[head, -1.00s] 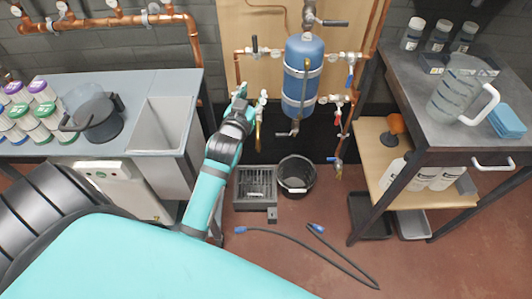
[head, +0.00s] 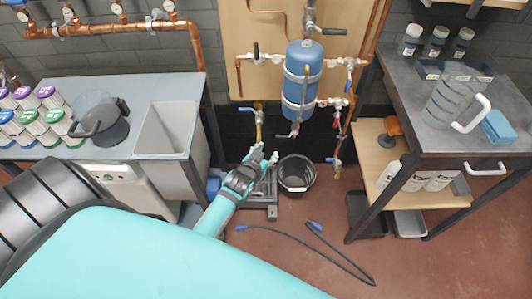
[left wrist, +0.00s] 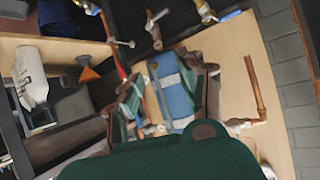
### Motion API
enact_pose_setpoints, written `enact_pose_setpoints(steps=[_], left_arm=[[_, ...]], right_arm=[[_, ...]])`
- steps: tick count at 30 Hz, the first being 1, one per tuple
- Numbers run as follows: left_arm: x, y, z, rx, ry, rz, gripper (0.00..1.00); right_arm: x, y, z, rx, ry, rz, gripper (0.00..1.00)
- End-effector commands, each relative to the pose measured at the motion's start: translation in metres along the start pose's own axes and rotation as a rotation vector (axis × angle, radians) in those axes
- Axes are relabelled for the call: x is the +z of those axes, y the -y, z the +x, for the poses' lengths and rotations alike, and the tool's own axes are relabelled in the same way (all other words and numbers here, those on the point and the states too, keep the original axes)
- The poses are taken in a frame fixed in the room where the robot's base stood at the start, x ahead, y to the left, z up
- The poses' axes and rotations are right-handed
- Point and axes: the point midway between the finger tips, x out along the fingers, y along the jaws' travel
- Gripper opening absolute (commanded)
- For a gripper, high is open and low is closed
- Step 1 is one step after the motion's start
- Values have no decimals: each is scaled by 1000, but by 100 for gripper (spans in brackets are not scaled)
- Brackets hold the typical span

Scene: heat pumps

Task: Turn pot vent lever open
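The blue pot (head: 303,75) hangs upright on a wooden board, held by metal bands. A valve with a black lever (head: 334,31) sits on the pipe above it. A black-handled valve (head: 255,50) is at its upper left, and small valves with blue and red handles surround it. I cannot tell which lever is the vent. My left gripper (head: 262,157) is low and left of the pot, below a blue-handled valve (head: 245,110). In the left wrist view the pot (left wrist: 172,88) shows between the spread, empty fingers (left wrist: 168,100), some distance beyond them. My right gripper is out of view.
A black bucket (head: 296,175) stands on the floor below the pot. A sink (head: 166,128) with a dark pot (head: 103,128) beside it is at left. A dark bench (head: 440,130) with a jug (head: 457,100) is at right. A cable (head: 310,245) lies on the floor.

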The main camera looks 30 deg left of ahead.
Motion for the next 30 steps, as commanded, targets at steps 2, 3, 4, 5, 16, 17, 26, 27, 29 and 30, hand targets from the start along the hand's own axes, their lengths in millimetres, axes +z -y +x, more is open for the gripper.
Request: enact_pose_setpoints(steps=[2,3,4,5,16,17,26,27,29,30], left_arm=[[7,-2,0,6,15,4,39],[10,-3,0,8,21,6,39],[12,-4,0,9,25,7,39],[13,-4,0,10,27,7,39],[16,-5,0,12,32,8,34],[16,-5,0,12,31,8,30],[-54,2,16,-62,-69,380,0],[-81,6,18,-107,-102,523,0],[-123,12,18,-192,-147,736,0],[-149,16,16,-256,-170,866,0]], right_arm=[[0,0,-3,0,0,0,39],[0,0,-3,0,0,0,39],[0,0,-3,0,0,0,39],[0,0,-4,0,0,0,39],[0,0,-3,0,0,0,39],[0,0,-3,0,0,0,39],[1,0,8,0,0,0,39],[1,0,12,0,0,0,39],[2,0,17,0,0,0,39],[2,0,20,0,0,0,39]])
